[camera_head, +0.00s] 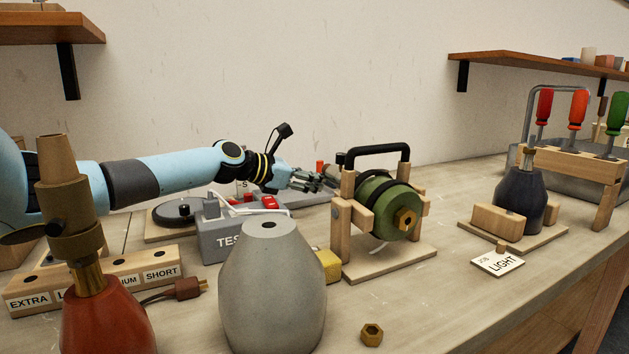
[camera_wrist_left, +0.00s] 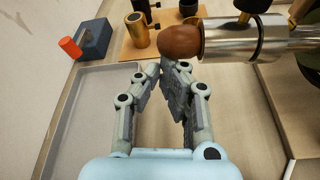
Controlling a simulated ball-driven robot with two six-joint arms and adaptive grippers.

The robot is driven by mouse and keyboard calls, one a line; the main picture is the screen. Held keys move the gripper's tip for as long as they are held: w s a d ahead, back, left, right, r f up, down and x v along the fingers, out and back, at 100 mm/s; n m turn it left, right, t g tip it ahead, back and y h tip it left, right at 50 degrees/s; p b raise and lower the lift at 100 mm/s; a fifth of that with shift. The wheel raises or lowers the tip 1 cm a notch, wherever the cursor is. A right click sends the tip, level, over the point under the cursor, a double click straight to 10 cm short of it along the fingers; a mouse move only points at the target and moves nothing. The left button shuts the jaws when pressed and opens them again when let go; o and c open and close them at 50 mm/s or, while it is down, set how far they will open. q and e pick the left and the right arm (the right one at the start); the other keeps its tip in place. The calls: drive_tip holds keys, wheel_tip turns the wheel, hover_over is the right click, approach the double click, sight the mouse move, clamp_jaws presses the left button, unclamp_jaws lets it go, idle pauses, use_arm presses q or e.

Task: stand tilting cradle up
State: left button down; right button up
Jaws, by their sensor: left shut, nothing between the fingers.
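The tilting cradle (camera_head: 341,236) is a wooden frame with pivot knobs and a black handle (camera_head: 378,150). It holds a green rounded lamp body (camera_head: 376,212) lying on its side, with a brass nut (camera_head: 405,221) facing me. My left gripper (camera_head: 318,184) is behind and to the left of the cradle, with its fingers together and nothing between them. In the left wrist view, the gripper (camera_wrist_left: 161,80) is close below a brown rounded tip (camera_wrist_left: 180,42) on a metal cylinder (camera_wrist_left: 236,38). I cannot tell if they touch. My right gripper is not in view.
A grey lamp body (camera_head: 272,290) and a red one (camera_head: 105,320) stand in front. A grey test box (camera_head: 217,238) is left of the cradle. A dark lamp body (camera_head: 520,200) and a LIGHT card (camera_head: 498,262) are at right. A loose nut (camera_head: 371,334) lies in front.

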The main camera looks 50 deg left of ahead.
use_arm(q)
drive_tip(key=shift+r, duration=0.2)
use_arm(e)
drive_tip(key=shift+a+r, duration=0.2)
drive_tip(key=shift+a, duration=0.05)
